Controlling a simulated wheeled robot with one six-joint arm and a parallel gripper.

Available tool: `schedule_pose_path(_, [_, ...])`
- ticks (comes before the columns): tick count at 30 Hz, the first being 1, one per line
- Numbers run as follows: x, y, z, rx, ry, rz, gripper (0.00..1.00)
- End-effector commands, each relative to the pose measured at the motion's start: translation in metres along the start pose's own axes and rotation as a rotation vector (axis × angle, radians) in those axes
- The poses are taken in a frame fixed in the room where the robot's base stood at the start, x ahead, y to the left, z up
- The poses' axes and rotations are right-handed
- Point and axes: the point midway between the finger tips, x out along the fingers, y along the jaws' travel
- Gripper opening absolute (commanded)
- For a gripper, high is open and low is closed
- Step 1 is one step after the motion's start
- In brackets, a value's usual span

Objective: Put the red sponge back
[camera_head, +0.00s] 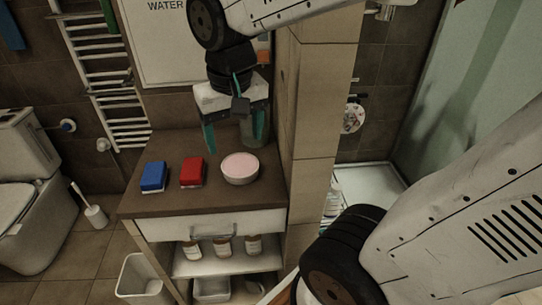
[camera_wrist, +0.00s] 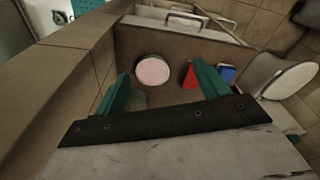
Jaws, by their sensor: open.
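The red sponge (camera_head: 192,171) lies on the brown counter (camera_head: 200,203), between the blue sponge and the round basin. In the wrist view the red sponge (camera_wrist: 189,76) is partly hidden behind my right-hand finger. The blue sponge (camera_head: 154,176) lies to its left, apart from it. The white round basin (camera_head: 240,177) with a pinkish inside stands to its right. My gripper (camera_head: 236,132) has teal fingers; it is open and empty, above the back of the counter. The basin (camera_wrist: 153,70) shows between the fingers in the wrist view.
A greenish glass vessel (camera_head: 256,130) stands at the back right of the counter, partly hidden by my gripper. A tiled wall (camera_head: 302,130) bounds the right side. Several jars (camera_head: 223,246) stand on the shelf below the drawer. The counter's front is clear.

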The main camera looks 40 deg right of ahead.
Motion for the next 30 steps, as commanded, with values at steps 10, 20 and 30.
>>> schedule_pose_path(10, [-0.01, 0.026, 0.089, -0.214, 0.0, -0.036, 0.73])
schedule_pose_path(20, [-0.009, 0.027, 0.095, -0.232, -0.004, -0.038, 0.73])
schedule_pose_path(30, [-0.009, 0.027, 0.095, -0.231, -0.003, -0.038, 0.6])
